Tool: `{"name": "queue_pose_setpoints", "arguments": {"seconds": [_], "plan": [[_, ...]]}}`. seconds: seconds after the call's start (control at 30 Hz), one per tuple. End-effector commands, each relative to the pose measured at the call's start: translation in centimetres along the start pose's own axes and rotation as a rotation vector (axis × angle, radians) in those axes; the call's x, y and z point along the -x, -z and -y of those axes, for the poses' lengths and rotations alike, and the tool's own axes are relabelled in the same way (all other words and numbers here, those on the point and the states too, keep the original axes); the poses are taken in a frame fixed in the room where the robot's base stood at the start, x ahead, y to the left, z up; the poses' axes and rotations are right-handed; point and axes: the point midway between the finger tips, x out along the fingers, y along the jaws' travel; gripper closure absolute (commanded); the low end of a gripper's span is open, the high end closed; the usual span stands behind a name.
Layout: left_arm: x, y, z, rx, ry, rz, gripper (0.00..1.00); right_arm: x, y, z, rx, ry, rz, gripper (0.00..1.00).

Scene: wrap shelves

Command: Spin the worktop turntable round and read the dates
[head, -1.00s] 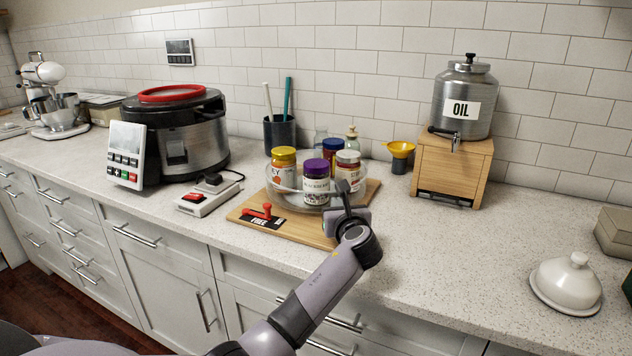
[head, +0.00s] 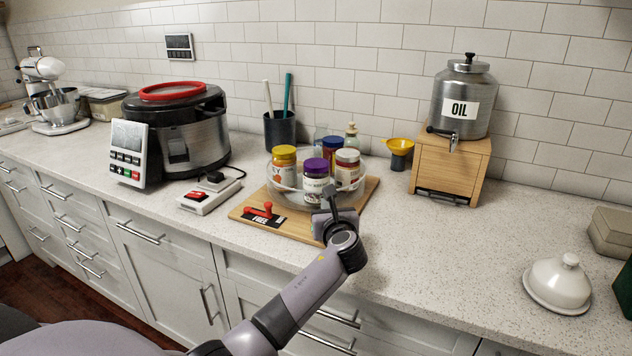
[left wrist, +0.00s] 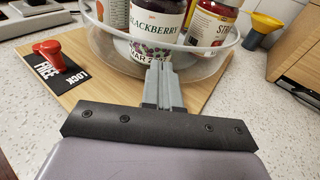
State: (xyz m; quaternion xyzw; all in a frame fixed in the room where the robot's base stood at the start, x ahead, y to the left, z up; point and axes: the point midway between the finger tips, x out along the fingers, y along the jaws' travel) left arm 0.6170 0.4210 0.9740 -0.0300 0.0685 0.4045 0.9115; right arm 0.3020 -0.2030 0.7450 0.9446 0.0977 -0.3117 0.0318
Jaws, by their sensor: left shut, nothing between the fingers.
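The clear turntable (head: 300,201) stands on a wooden board (head: 290,229) and holds several jars. A purple-lidded jar (head: 315,182) faces front; in the left wrist view its label (left wrist: 155,27) reads BLACKBERRY, with a partly hidden date beginning "MAR 2". A yellow-lidded jar (head: 284,165), a red-labelled jar (head: 347,170) and a blue-lidded jar (head: 333,150) stand around it. A red lever (head: 264,210) sits on the FREE/LOCK plate at the FREE side. My left gripper (head: 330,191) is shut and empty at the turntable's front rim; I cannot tell if it touches. My right gripper is not in view.
A black cooker (head: 178,135) and a small device with a red switch (head: 208,195) stand left. A yellow funnel (head: 400,148) and the OIL dispenser (head: 462,100) on a wooden stand are right. The counter front right is clear up to a white dish (head: 560,281).

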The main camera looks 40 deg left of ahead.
Motion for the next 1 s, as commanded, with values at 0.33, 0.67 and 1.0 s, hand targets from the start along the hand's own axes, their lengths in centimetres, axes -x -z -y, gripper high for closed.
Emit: {"name": "queue_pose_setpoints", "arguments": {"seconds": [0.33,0.67,1.0], "plan": [[-0.5,-0.1,-1.9,0.000,-0.001,0.000,1.00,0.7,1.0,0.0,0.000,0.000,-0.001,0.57],[-0.7,-0.1,-3.0,0.001,0.000,0.000,1.00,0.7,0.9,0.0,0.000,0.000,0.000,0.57],[-0.1,0.0,-3.1,0.000,0.000,-0.001,1.00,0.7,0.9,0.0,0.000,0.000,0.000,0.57]]}}
